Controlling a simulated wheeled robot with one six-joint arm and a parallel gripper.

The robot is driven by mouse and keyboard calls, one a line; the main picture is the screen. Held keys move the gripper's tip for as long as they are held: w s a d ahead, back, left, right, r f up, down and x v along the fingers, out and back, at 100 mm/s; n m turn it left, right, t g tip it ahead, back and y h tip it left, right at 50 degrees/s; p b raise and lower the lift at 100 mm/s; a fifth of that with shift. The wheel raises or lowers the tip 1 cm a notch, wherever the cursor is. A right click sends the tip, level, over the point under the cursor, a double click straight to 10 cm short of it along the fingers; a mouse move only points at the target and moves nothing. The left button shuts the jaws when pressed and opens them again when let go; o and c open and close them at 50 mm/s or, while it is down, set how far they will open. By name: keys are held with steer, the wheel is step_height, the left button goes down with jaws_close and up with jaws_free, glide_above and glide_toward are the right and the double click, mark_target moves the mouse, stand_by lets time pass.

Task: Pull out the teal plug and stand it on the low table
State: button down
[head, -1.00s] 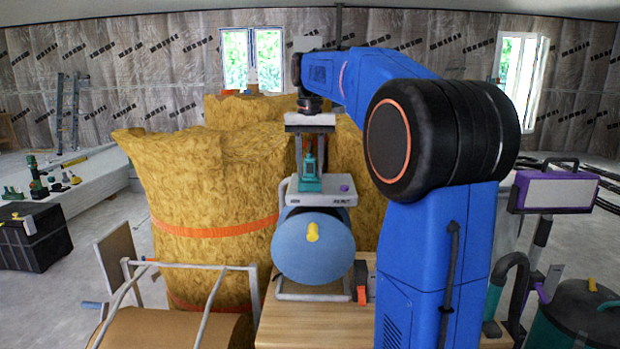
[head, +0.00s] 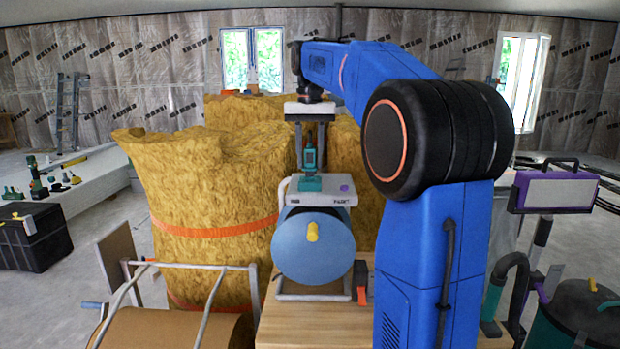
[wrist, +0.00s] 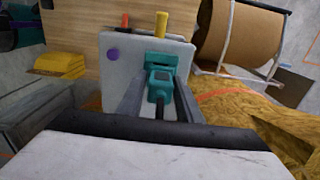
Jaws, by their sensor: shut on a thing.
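The teal plug (head: 310,157) is held between the fingers of my gripper (head: 311,150), upright, just above a teal socket (head: 311,184). The socket is on top of a light grey box (head: 334,198) with a purple knob. In the wrist view the plug (wrist: 160,84) shows between the two grey fingers, with the socket (wrist: 163,57) beyond it. I cannot tell whether the plug's lower end is fully clear of the socket. A wooden table top (head: 310,328) lies below the box; I cannot tell whether it is the low table.
A blue drum (head: 313,248) with a yellow knob sits in a frame under the box. A large yellow insulation roll (head: 190,190) stands close behind at the left. A brown roll in a metal frame (head: 170,328) is at front left. A purple lamp (head: 552,190) stands right.

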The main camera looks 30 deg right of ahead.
mark_target(310, 147)
steer(key=shift+r, duration=1.5)
steer(key=shift+r, duration=0.1)
